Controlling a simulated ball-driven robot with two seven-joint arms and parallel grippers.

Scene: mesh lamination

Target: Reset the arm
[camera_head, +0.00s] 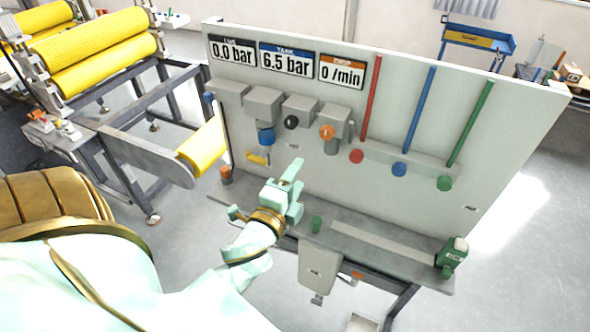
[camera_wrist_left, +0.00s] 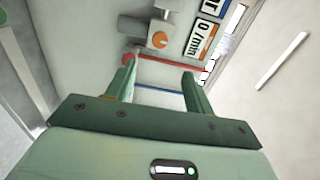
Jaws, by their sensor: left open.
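My left arm comes in from the left in the head view. Its pale green gripper (camera_head: 290,190) is raised in front of the grey panel (camera_head: 470,140), over the shelf at the panel's foot. In the left wrist view the two fingers of the gripper (camera_wrist_left: 160,80) stand apart with nothing between them. Beyond them show the panel, an orange knob (camera_wrist_left: 159,40) and a red tube (camera_wrist_left: 165,60). I cannot tell whether the gripper touches anything. My right gripper is not in view.
The panel carries displays reading 0.0 bar, 6.5 bar and 0 /min, several knobs, and red (camera_head: 372,95), blue (camera_head: 420,110) and green (camera_head: 470,125) tubes. A green box (camera_head: 454,253) stands at the shelf's (camera_head: 390,262) right end. Yellow rollers (camera_head: 95,50) are at the left.

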